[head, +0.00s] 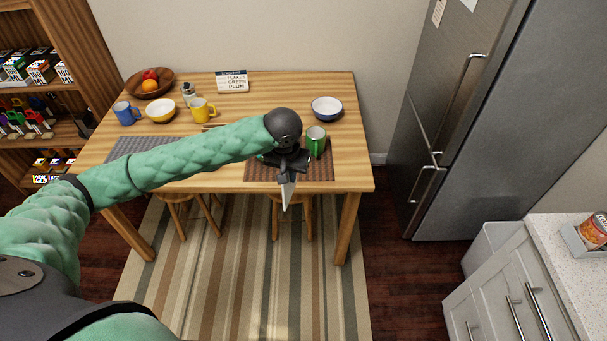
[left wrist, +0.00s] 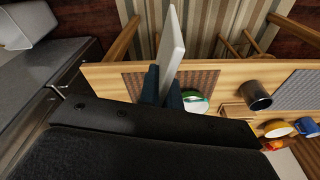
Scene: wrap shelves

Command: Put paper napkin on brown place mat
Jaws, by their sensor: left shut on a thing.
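The brown place mat (head: 321,173) lies at the right front of the wooden table; it also shows in the left wrist view (left wrist: 205,80). My left gripper (head: 287,174) is over the mat near the table's front edge, shut on the white, flat paper napkin (head: 288,194). The napkin is on edge between the dark fingers, and its outer end extends past the table's front edge in both views. It also shows in the left wrist view (left wrist: 172,42). A green mug (head: 316,141) stands on the mat's right part. My right gripper is in neither view.
A grey place mat (head: 138,148) lies at the table's left, partly behind my left arm. A blue-and-white bowl (head: 326,107) stands behind the green mug. Yellow mug (head: 201,109), blue mug (head: 125,113) and fruit bowl (head: 151,84) are farther left. Stools (head: 293,216) stand under the front edge.

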